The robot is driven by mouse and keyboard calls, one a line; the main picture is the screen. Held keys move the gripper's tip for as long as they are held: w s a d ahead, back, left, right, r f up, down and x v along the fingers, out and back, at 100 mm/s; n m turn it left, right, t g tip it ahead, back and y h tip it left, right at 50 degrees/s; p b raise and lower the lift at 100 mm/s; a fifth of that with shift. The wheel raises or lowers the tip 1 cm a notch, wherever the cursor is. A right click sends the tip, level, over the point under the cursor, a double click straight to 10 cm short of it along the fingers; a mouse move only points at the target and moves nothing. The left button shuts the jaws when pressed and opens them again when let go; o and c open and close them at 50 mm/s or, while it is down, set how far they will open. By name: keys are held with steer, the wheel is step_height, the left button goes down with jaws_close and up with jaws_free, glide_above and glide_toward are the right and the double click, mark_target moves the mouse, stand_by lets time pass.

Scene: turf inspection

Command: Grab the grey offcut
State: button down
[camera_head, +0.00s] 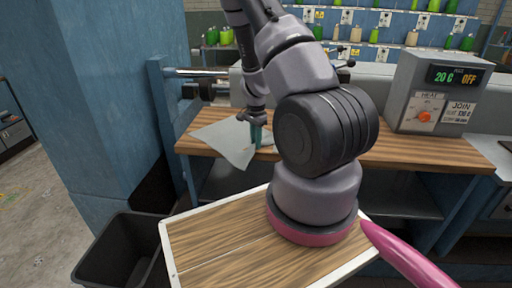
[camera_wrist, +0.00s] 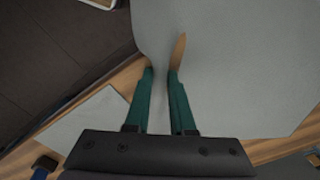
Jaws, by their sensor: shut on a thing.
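The grey offcut (camera_head: 236,154) is a thin, flat sheet at the left end of the wooden bench, reaching over its front edge in the head view. In the wrist view, the large grey offcut (camera_wrist: 235,75) fills the upper middle and right. My gripper (camera_head: 257,143) points down at the sheet, with green fingers. In the wrist view, my gripper (camera_wrist: 161,70) has its two fingers close together with grey sheet between them, shut on the offcut. A narrow brown sliver shows beside the right fingertip. The exact grip contact is hard to see.
A paler sheet (camera_wrist: 82,132) lies at lower left in the wrist view. The wooden bench (camera_head: 405,152) carries a grey control box (camera_head: 436,92) on the right. A dark bin (camera_head: 118,250) stands at lower left, near a blue pillar (camera_head: 105,90). A white-edged wooden board (camera_head: 215,245) is in front.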

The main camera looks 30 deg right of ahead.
step_height(320, 180, up, 12)
stand_by(0.5)
